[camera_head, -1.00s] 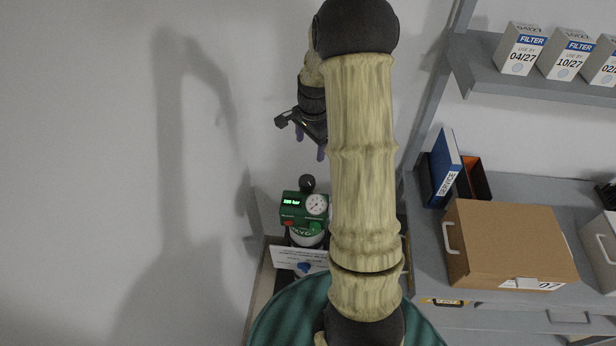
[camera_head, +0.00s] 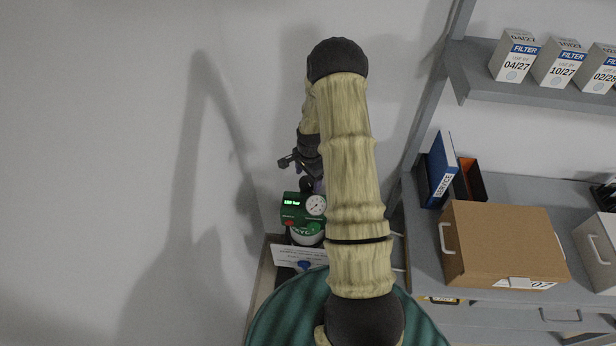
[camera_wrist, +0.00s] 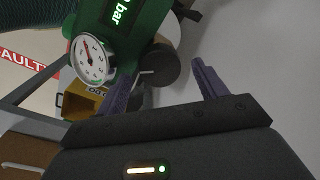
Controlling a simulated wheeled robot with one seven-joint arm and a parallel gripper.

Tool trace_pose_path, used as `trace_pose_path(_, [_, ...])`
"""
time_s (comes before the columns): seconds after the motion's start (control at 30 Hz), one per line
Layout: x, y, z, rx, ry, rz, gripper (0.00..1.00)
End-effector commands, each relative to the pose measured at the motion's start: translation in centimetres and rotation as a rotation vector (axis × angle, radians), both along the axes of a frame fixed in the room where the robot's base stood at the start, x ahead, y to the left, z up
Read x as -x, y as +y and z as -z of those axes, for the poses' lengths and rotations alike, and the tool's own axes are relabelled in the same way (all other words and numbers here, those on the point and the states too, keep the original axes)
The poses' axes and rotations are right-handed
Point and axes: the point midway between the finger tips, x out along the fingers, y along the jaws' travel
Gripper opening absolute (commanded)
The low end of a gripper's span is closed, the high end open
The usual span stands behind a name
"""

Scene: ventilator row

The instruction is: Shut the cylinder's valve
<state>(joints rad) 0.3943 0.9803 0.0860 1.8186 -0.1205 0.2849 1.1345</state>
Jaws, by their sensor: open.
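The cylinder's green head (camera_head: 292,211) stands by the wall, with a lit bar display and a round white gauge (camera_head: 316,205). A black round knob (camera_head: 306,185) sits on top of it, partly covered by my gripper. In the wrist view the green head (camera_wrist: 138,28), the gauge (camera_wrist: 93,58) and the dark knob (camera_wrist: 160,67) are close in front. My gripper (camera_head: 309,178) is above the knob in the head view. In the wrist view its purple fingers (camera_wrist: 164,84) are spread, with the knob ahead of the gap; contact cannot be told.
A small red knob (camera_head: 289,223) is on the head's front. A white sign (camera_head: 291,256) stands below, near a blue knob (camera_head: 303,266). At right, a cardboard box (camera_head: 505,240) and blue binder (camera_head: 441,168) stand on a grey cabinet. The left wall is bare.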

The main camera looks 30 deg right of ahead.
Motion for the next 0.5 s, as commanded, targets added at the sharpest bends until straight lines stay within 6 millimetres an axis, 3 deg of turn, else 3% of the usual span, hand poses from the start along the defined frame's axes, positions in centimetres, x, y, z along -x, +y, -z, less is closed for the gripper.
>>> trace_pose_path(0.13, [-0.03,0.04,1.02,0.000,0.001,-0.001,0.71])
trace_pose_path(0.43, [-0.07,0.03,1.22,0.000,0.000,0.000,0.71])
trace_pose_path(0.5, [-0.06,0.02,1.22,0.000,0.000,0.000,0.59])
